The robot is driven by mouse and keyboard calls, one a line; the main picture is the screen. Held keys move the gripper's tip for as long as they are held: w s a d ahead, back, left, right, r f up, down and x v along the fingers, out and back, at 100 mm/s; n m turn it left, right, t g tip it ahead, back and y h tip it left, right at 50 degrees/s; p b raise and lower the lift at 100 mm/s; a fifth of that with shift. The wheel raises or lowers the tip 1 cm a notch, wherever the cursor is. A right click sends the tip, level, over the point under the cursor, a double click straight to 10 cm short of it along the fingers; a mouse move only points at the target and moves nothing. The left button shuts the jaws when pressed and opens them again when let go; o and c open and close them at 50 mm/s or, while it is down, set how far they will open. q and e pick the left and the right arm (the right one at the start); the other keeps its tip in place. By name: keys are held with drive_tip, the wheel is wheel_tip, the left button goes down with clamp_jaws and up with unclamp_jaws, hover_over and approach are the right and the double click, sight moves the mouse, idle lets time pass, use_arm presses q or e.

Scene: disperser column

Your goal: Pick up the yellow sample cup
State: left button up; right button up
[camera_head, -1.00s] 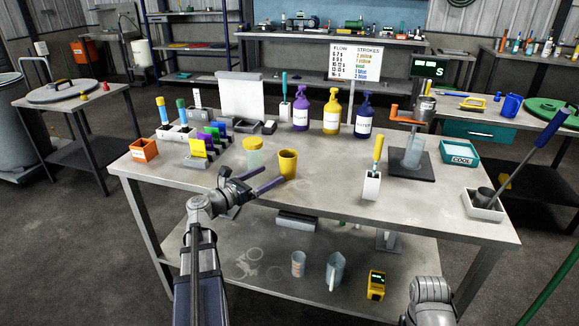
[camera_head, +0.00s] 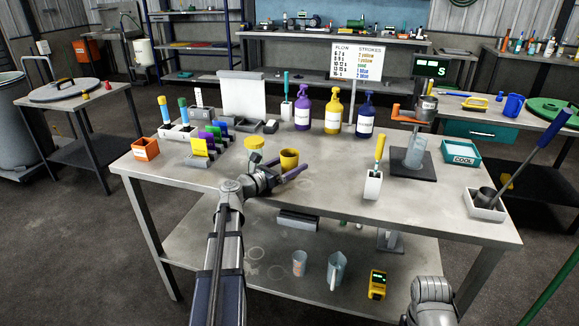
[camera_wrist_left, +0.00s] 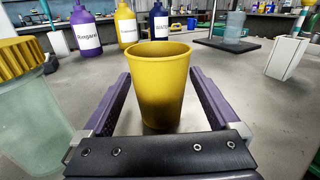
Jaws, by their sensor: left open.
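The yellow sample cup (camera_head: 289,158) stands upright on the workbench in the head view. In the left wrist view the yellow cup (camera_wrist_left: 159,85) is in the middle, its mouth facing up. My left gripper (camera_head: 283,168) is open at the cup. In the left wrist view its purple fingers (camera_wrist_left: 160,95) reach along both sides of the cup, with a visible gap on each side. My right arm shows at the bottom right of the head view, but its gripper is out of view.
A clear jar with a yellow lid (camera_head: 254,143) stands just left of the cup; it also shows close beside the left finger in the left wrist view (camera_wrist_left: 35,110). Pump bottles (camera_head: 332,112) stand behind. A white holder with a yellow-handled tool (camera_head: 373,183) is to the right.

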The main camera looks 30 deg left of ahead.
use_arm(q)
clamp_jaws()
idle(0.8)
drive_tip(key=shift+r, duration=0.1)
